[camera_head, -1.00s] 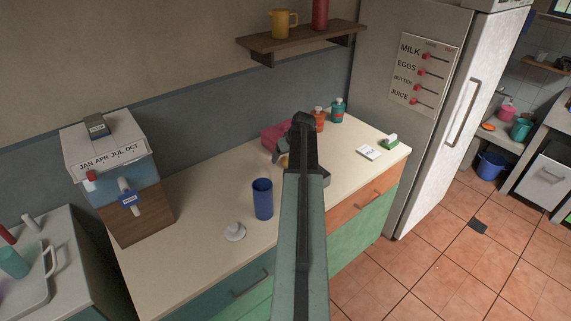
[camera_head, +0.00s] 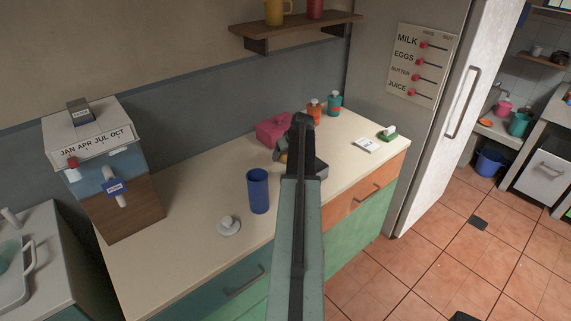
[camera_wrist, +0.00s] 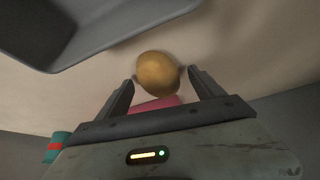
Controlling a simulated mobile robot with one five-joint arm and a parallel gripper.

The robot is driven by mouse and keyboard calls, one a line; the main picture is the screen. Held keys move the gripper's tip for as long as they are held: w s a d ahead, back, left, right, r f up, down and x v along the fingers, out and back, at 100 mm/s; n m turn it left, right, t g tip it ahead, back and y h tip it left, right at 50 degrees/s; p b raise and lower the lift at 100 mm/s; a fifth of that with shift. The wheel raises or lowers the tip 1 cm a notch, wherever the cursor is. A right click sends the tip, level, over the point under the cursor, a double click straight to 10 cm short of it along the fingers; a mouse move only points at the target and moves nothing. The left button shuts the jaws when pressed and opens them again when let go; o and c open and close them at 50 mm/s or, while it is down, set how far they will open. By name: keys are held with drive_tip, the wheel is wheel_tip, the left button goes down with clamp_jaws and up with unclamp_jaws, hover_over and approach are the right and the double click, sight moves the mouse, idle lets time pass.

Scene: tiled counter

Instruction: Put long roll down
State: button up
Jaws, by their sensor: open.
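A golden-brown rounded thing, which looks like the end of the long roll (camera_wrist: 158,73), lies between and just past my fingertips in the wrist view. Its length is hidden, and I cannot tell if a finger touches it. My gripper (camera_wrist: 158,84) is open, with a finger on each side of the roll. In the head view, my gripper (camera_head: 281,156) is low over the counter (camera_head: 190,245), mostly hidden behind my arm.
A grey tray (camera_head: 318,168) is close beside my gripper, also at the wrist view's upper left (camera_wrist: 100,30). A pink box (camera_head: 272,130) stands behind. A blue cup (camera_head: 258,191) and white knobbed piece (camera_head: 229,226) stand left. Two bottles (camera_head: 334,104) are at the back.

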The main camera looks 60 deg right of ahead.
drive_tip(key=c, duration=1.6)
wheel_tip(320, 180, up, 10)
drive_tip(key=p, duration=1)
drive_tip(key=shift+r+p, duration=0.15)
drive_tip(key=shift+p, duration=0.2)
